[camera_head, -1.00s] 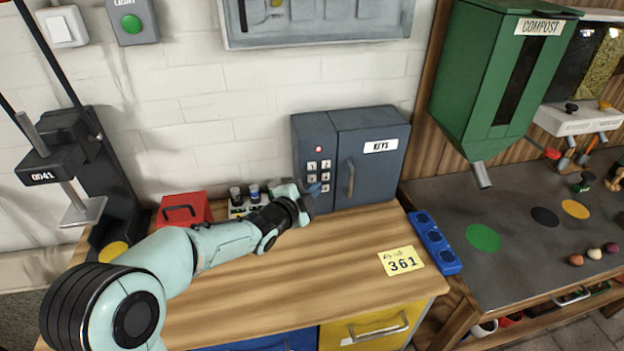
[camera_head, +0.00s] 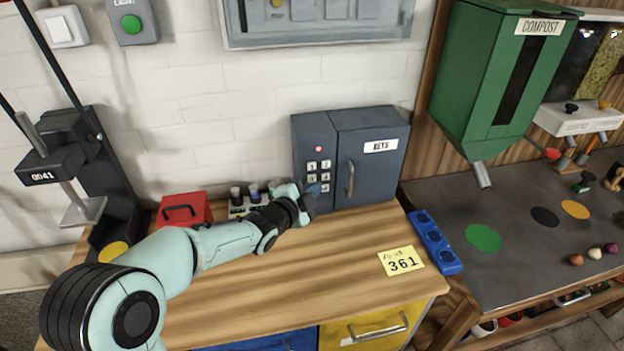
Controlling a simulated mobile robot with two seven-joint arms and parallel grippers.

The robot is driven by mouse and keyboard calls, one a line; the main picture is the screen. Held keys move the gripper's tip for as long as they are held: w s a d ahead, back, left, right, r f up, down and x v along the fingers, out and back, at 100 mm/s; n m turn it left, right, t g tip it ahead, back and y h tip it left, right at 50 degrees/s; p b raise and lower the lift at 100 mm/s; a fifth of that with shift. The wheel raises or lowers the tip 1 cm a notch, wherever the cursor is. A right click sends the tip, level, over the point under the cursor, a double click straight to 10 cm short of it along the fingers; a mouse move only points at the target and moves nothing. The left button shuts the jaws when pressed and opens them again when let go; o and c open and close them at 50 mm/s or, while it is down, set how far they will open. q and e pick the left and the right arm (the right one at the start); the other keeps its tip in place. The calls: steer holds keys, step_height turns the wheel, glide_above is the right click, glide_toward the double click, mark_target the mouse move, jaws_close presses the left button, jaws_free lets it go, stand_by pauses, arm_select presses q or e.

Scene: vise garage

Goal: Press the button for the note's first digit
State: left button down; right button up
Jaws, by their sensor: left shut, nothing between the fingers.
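A grey key box (camera_head: 373,165) labelled KEYS stands at the back of the wooden workbench, its door shut. A small keypad (camera_head: 319,165) with pale buttons is on its left part, below a red light (camera_head: 318,148). A yellow note (camera_head: 402,261) reading 361 lies on the bench at the front right. My left gripper (camera_head: 315,188) is shut and empty, with its fingertips at the lower part of the keypad. It hides some lower buttons, and I cannot tell whether it touches one. My right gripper is not in view.
A red box (camera_head: 184,209) and several small jars (camera_head: 254,193) stand left of the key box, close to my left arm. A blue strip (camera_head: 434,243) lies at the bench's right edge. The bench middle is clear.

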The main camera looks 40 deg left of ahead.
arm_select(q)
steer(key=shift+a, duration=0.1)
steer(key=shift+w+a, duration=0.25)
steer(key=shift+w+a, duration=0.3)
steer(key=shift+a, duration=0.05)
stand_by(0.9)
steer(key=shift+s+d+f+b, duration=0.1)
steer(key=shift+s+d+b, duration=0.25)
steer(key=shift+b, duration=0.15)
steer(key=shift+s+d+b, duration=0.25)
steer(key=shift+d+b, duration=0.1)
